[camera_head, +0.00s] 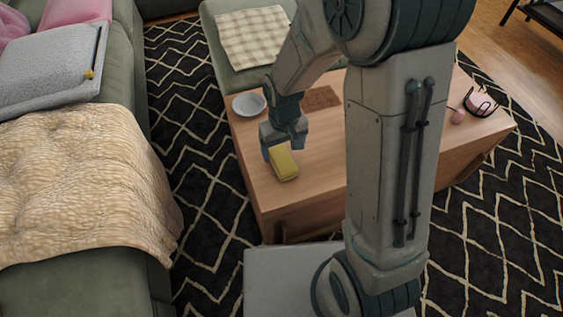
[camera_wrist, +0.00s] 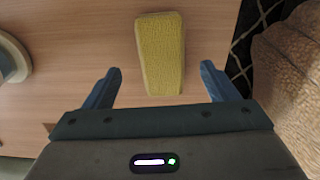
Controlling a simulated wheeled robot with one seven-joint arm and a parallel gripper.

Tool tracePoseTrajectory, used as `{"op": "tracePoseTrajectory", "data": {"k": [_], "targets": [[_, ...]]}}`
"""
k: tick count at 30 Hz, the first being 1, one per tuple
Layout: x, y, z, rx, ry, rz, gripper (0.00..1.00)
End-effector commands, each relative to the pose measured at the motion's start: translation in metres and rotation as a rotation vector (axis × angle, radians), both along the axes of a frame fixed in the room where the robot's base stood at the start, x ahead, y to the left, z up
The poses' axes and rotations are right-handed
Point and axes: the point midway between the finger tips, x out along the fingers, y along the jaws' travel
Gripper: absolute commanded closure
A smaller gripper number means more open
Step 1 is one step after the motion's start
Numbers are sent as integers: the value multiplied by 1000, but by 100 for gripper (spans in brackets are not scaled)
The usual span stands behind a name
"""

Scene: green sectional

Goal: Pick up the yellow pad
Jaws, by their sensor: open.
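The yellow pad (camera_head: 283,163) is a small oblong block lying on the wooden coffee table (camera_head: 330,175), close to the table's left edge. In the wrist view the yellow pad (camera_wrist: 161,52) lies lengthwise ahead of my gripper, roughly centred between the two fingers. My gripper (camera_head: 284,150) is just above the table beside the pad's far end. In the wrist view my gripper (camera_wrist: 161,75) has its blue fingers spread wide, one on each side of the pad's near end. There are visible gaps on both sides, and nothing is held.
A pale plate (camera_head: 249,104) and a brown mat (camera_head: 321,98) lie on the table. A dark wire holder (camera_head: 481,102) and a small pink object (camera_head: 457,116) are at its right end. A green sofa with a tan blanket (camera_head: 85,185) stands left, across a strip of patterned rug (camera_head: 190,130).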

Motion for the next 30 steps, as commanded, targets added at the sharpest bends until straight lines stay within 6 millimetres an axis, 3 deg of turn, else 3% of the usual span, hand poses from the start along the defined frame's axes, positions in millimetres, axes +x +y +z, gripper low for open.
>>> {"op": "tracePoseTrajectory", "data": {"k": [12,19,20,25,30], "targets": [[1,3,-50,-1,2,-2,20],[2,3,-50,0,0,-2,20],[2,3,-50,0,0,-2,23],[2,3,-50,0,0,-2,68],[2,3,-50,0,0,-2,68]]}}
